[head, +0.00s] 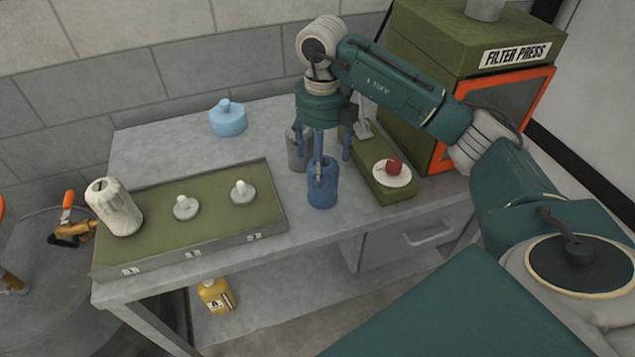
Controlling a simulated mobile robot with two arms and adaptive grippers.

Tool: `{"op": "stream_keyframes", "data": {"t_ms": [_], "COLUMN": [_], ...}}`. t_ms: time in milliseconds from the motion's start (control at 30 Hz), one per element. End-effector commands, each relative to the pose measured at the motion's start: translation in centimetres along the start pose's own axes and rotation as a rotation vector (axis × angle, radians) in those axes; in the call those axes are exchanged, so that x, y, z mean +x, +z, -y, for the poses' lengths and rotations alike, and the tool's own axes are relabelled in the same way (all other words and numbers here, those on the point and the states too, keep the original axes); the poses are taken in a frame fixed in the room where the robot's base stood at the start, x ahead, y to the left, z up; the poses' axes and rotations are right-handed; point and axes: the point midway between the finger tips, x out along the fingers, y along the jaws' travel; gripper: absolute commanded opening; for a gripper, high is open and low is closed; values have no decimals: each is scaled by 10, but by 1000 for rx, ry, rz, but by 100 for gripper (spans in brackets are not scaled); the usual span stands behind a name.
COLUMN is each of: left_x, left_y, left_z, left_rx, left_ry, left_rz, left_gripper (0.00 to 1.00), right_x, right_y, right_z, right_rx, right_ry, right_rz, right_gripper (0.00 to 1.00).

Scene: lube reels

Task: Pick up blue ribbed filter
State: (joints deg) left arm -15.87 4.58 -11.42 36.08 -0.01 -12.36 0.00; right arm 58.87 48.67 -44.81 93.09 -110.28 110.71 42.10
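The blue ribbed filter (325,194) stands upright on the grey workbench (262,137), right of the numbered green tray. My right gripper (322,160) comes down over it from above, with its fingers pointing down and spread apart. One finger overlaps the filter's upper front in the picture; the other two hang to its left and right. I cannot tell whether any finger touches it. The fingers are not closed around it. My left gripper is not in view.
The green tray (155,238) holds a white ribbed filter (118,210) and two pale posts. A grey canister (295,158) stands close behind my fingers. A green stand (398,192) with a red knob and the filter press (425,45) are right. A light-blue container (228,121) stands at the back.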

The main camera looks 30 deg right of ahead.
Motion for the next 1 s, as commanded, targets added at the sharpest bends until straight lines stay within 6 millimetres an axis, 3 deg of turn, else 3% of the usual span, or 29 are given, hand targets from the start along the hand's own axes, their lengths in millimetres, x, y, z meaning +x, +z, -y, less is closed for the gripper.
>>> {"op": "stream_keyframes", "data": {"t_ms": [100, 267, 367, 500, 667, 933, 1000], "left_x": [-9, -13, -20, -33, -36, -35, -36], "left_y": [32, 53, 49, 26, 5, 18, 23], "left_z": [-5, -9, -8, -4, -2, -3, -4], "left_rx": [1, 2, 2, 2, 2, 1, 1], "left_ry": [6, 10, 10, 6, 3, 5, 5], "left_rz": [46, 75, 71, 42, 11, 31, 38], "left_gripper": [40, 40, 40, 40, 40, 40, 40], "right_x": [18, 31, 39, 59, 80, 85, 85], "right_y": [-1, 0, -1, -2, -1, 0, 0], "right_z": [0, 0, 1, 2, 2, 2, 2], "right_rx": [0, -2, -1, -2, -2, -3, -3], "right_ry": [0, 2, 1, 1, 2, 2, 2], "right_rz": [-4, -1, -4, -7, -2, 1, 1], "right_gripper": [80, 80, 80, 80, 80, 80, 68]}}
